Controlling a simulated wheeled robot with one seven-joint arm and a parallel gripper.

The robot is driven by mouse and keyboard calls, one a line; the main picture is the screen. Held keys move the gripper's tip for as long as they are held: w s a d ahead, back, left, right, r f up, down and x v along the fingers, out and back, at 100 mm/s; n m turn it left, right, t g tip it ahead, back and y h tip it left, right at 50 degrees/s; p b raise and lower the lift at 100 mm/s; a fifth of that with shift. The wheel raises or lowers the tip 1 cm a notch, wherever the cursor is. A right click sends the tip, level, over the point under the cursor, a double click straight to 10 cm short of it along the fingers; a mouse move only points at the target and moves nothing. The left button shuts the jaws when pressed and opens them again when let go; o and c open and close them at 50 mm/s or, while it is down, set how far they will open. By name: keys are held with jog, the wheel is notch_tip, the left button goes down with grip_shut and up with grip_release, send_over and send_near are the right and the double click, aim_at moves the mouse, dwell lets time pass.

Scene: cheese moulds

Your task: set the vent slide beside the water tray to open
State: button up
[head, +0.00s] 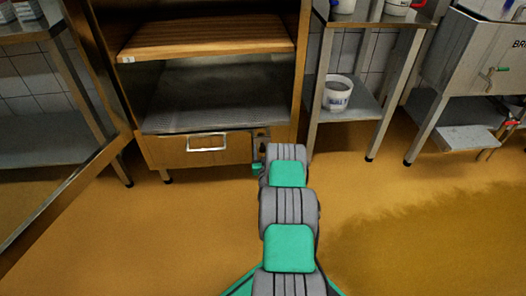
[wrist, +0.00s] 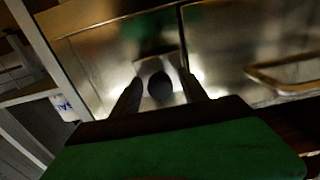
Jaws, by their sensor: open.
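The vent slide shows in the wrist view as a dark round knob (wrist: 160,88) on a pale bright plate (wrist: 150,66). My gripper (wrist: 161,80) is open, with one finger on each side of the knob. I cannot tell whether either finger touches it. What looks like the water tray (head: 170,153), a drawer front with a pale bar handle (head: 207,134), sits low in the wooden cabinet. Its handle (wrist: 285,77) also shows at the right of the wrist view. In the head view my arm hides most of the slide and my fingertips, just right of the tray.
The cabinet has a wooden shelf (head: 205,38) and a dark lower shelf (head: 215,98) above the tray. Its open door (head: 85,150) stands at the left. A metal rack with a white bucket (head: 337,93) stands close on the right. The floor in front is clear.

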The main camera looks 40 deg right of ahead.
jog(key=shift+c, duration=0.2)
grip_shut()
dwell(0.3)
dwell(0.8)
